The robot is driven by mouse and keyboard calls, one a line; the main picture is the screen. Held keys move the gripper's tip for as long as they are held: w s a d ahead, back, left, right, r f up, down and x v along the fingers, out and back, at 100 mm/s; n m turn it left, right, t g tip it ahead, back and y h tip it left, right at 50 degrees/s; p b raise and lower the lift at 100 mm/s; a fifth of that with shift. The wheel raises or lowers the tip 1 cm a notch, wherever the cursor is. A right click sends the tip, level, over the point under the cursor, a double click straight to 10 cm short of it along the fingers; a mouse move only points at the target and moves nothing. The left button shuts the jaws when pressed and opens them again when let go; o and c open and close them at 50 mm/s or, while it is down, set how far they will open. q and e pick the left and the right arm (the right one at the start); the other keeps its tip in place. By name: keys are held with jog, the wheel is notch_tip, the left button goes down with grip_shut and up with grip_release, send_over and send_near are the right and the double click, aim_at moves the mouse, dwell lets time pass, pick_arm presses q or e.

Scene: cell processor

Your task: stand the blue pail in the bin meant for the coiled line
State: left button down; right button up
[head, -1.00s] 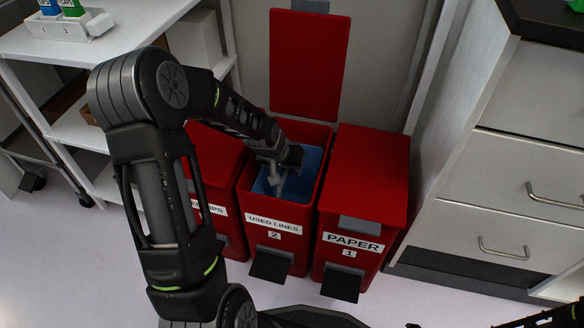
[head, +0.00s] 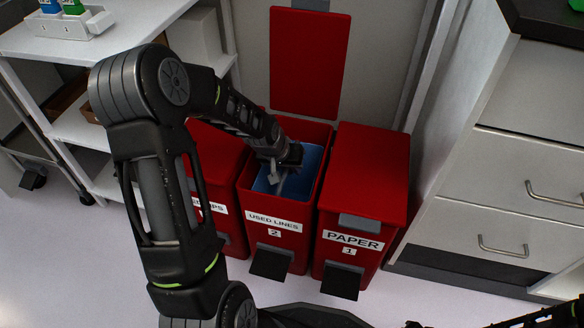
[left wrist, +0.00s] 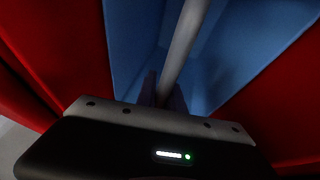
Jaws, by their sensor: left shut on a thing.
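The blue pail (head: 308,162) is inside the open red bin labelled USED LINES, number 2 (head: 245,206). Its upper part shows below the bin's rim; its base is hidden. My left gripper (head: 279,180) reaches down into this bin and is shut on the pail's grey handle. In the left wrist view the handle (left wrist: 183,45) runs up from between the fingers, with the pail's blue wall (left wrist: 240,50) behind it. Whether the pail rests on the bin floor cannot be seen. Part of my right arm shows at the bottom right edge; its gripper cannot be made out clearly.
The bin's red lid (head: 310,65) stands raised against the wall. A closed red PAPER bin (head: 372,175) stands on the right, and another closed red bin (head: 215,150) on the left, its label partly hidden. A drawer cabinet (head: 500,200) is at right, white shelves (head: 80,130) at left.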

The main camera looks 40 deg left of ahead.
pick_arm(q)
jog(key=shift+f, duration=0.2)
jog(key=shift+f+b, duration=0.25)
jog(key=shift+b, duration=0.05)
jog(key=c, duration=1.4)
grip_release()
jog(key=shift+o, duration=0.2)
jog(key=p+v, duration=0.3)
jog(key=v, duration=0.4)
jog(key=shift+w, duration=0.15)
jog(key=shift+s+r+p, duration=0.3)
jog(key=shift+r, duration=0.05)
